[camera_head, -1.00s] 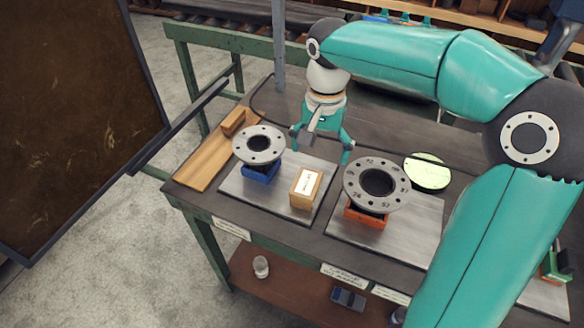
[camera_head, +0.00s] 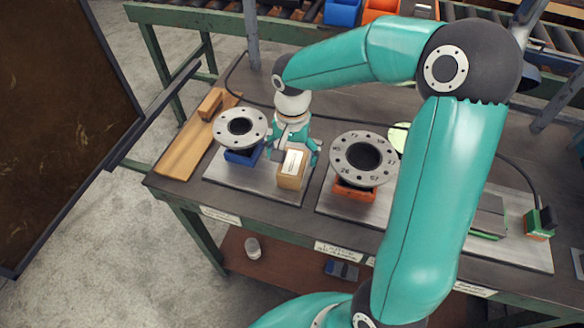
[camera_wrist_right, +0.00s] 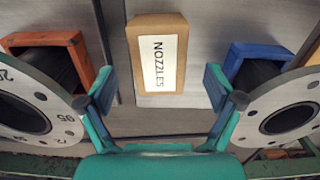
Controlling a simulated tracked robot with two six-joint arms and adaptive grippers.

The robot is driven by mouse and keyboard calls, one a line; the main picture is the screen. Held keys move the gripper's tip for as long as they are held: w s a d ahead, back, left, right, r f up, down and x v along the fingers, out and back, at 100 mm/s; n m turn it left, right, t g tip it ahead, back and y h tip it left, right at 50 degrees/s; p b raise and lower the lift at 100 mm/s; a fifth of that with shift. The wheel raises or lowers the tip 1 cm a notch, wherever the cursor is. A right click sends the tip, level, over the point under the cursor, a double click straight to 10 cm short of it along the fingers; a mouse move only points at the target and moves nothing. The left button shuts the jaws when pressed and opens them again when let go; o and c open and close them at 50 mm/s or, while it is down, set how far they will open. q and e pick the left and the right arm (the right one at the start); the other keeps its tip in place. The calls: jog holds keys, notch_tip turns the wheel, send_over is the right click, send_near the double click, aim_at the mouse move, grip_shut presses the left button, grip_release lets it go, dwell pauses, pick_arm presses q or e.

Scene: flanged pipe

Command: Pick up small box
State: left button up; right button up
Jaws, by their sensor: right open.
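The small box (camera_head: 291,170) is a brown cardboard box with a white label. It stands on a grey metal plate (camera_head: 243,185) on the bench. In the right wrist view the box (camera_wrist_right: 158,65) shows its label reading "NOZZLES". My right gripper (camera_head: 292,153) is open just behind the box in the head view. My left gripper is not in view.
A flange on a blue block (camera_head: 240,127) is close left of the box. A larger flange on an orange block (camera_head: 363,158) is to its right. A wooden board (camera_head: 185,153) lies at the bench's left end. A dark panel (camera_head: 60,120) stands further left.

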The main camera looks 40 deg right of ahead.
aim_at(293, 162)
jog(key=shift+d+f+p, duration=0.1)
jog(key=shift+f+p, duration=0.5)
jog(key=shift+f, duration=2.1)
jog(key=shift+c, duration=0.4)
jog(key=c, duration=1.4)
jog(key=shift+r, duration=0.15)
jog(key=shift+c, duration=0.2)
